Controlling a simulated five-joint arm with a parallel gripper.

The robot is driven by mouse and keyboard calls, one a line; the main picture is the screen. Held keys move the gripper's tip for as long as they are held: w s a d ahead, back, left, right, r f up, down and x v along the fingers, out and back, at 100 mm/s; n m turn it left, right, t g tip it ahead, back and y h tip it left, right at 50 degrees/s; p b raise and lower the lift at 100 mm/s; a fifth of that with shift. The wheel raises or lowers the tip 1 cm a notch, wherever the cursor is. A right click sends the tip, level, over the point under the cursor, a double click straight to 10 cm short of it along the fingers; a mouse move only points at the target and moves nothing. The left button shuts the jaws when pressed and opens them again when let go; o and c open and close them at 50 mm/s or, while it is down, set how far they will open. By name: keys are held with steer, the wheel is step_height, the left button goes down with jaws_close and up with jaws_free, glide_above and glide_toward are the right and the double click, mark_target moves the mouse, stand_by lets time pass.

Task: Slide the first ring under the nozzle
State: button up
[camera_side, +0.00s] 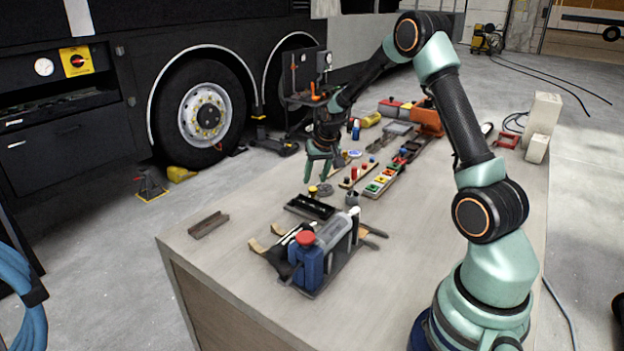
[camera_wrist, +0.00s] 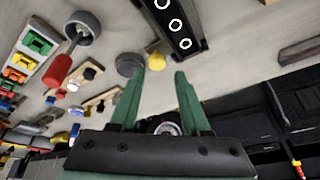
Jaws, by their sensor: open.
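A black tray (camera_side: 310,207) lies on the bench, and in the wrist view the tray (camera_wrist: 168,18) shows several pale rings in a row, one ring (camera_wrist: 185,43) at its near end. My gripper (camera_side: 318,170) is open and empty above the bench, just behind the tray in the side view. In the wrist view its fingertips (camera_wrist: 157,76) are apart, with bare bench between them. A grey round disc (camera_wrist: 130,64) lies by the left fingertip, with a small yellow piece beside it. I cannot tell which part is the nozzle.
A blue bottle with a red cap (camera_side: 308,262) and a grey-white bottle (camera_side: 334,231) stand in a rack at the front. A metal bar (camera_side: 208,225) lies near the left edge. Boards with coloured parts (camera_side: 381,181) lie right of my gripper.

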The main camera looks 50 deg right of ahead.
mark_target(312, 189)
steer(key=shift+x, duration=2.25)
steer(key=shift+d, duration=0.15)
steer(key=c, duration=0.7)
jaws_close()
